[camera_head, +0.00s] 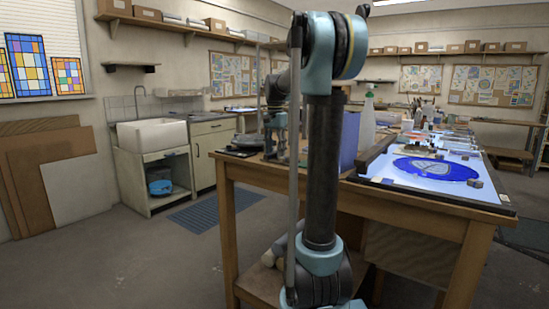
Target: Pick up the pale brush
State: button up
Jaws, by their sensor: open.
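I cannot make out the pale brush in the head view; small items on the worktable are too far off or hidden behind my arm. My gripper (272,152) appears small, low over the left part of the wooden worktable (345,192), partly hidden by my own arm and a grey upright. It is open, and I see nothing held in it. I cannot tell what lies directly under it.
A lit panel (485,192) with a blue round glass piece (437,169) covers the table's right side. A white spray bottle (367,122) and a blue-violet box (349,140) stand near my arm. A sink (152,135) is at left.

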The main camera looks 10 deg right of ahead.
grip_shut()
jog(key=shift+r, duration=0.15)
notch_tip(320, 180, up, 10)
dwell(0.6)
